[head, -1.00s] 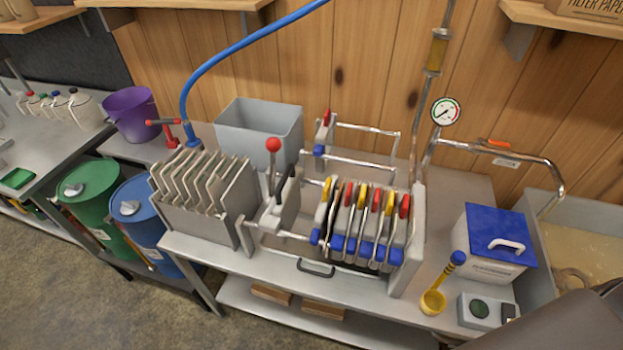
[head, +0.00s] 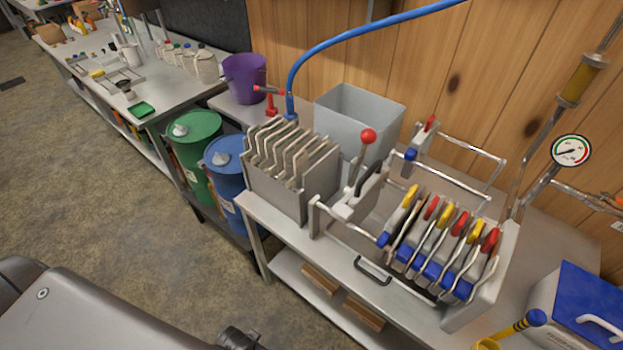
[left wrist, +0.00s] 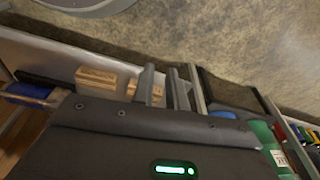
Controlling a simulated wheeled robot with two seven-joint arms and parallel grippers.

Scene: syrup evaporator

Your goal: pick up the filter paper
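No sheet or pack that I can clearly tell as filter paper shows in the current views. The rack (head: 290,180) of upright grey plates stands left of the filter press (head: 440,235) on the steel bench; I cannot tell whether paper is in either. The fingers of my left gripper (left wrist: 164,88) show in the left wrist view, over the lower shelf area and the floor. They sit close together with nothing seen between them. I cannot tell whether they are open or shut. My right gripper is not in view.
Tan blocks or packs (left wrist: 97,78) lie on the lower shelf; they also show in the head view (head: 320,279). Green (head: 196,145) and blue (head: 224,168) drums stand left of the bench. A grey bin (head: 360,118) is behind the rack. The floor at left is clear.

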